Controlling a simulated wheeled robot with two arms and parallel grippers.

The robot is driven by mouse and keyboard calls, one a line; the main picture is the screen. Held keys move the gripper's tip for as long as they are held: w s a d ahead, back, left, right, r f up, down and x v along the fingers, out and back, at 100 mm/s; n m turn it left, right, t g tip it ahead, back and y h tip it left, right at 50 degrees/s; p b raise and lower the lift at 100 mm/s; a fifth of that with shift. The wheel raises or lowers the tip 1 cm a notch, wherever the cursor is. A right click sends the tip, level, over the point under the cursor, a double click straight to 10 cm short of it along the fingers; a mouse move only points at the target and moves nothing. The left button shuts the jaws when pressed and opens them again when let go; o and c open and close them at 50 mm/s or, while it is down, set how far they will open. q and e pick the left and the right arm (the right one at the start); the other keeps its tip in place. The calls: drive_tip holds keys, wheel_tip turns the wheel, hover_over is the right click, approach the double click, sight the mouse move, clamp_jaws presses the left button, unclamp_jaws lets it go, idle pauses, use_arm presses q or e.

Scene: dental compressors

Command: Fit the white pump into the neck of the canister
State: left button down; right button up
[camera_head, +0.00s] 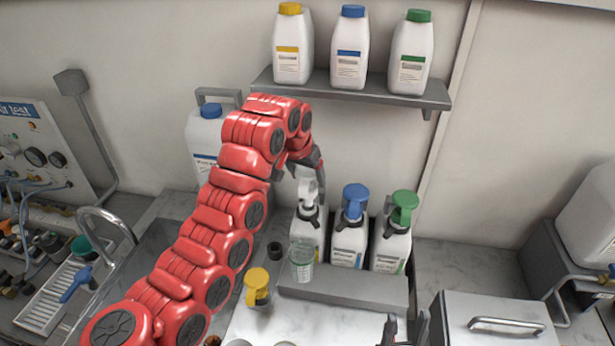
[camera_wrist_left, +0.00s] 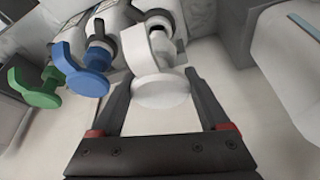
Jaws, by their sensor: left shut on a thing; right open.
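The white pump (camera_head: 307,188) is at the top of the leftmost canister (camera_head: 301,231) in the grey rack. It also shows in the left wrist view (camera_wrist_left: 160,88), its round white head between the two fingers. My left gripper (camera_head: 305,164) is shut on the pump from above; in the left wrist view its fingers (camera_wrist_left: 160,95) flank the pump head. A dark collar shows at the canister's neck. I cannot tell whether the pump is seated in the neck or just over it. My right gripper (camera_head: 406,328) is open and empty at the bottom edge.
Canisters with a blue pump (camera_head: 355,199) and a green pump (camera_head: 403,205) stand close beside it in the rack (camera_head: 345,287). A clear beaker (camera_head: 302,262) and a yellow pump (camera_head: 257,285) are in front. A shelf (camera_head: 350,91) with three bottles hangs above.

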use_arm(q)
drive_tip(key=shift+f+b, duration=1.35)
drive_tip(key=shift+f+b, duration=0.6)
drive_tip(key=shift+b, duration=0.05)
drive_tip(key=shift+s, duration=0.3)
drive_tip(key=shift+f, duration=0.1)
drive_tip(key=shift+c, duration=0.9)
unclamp_jaws()
drive_tip(key=shift+o, duration=0.9)
drive_tip(key=shift+b, duration=0.3)
drive_tip(key=shift+a, duration=0.1)
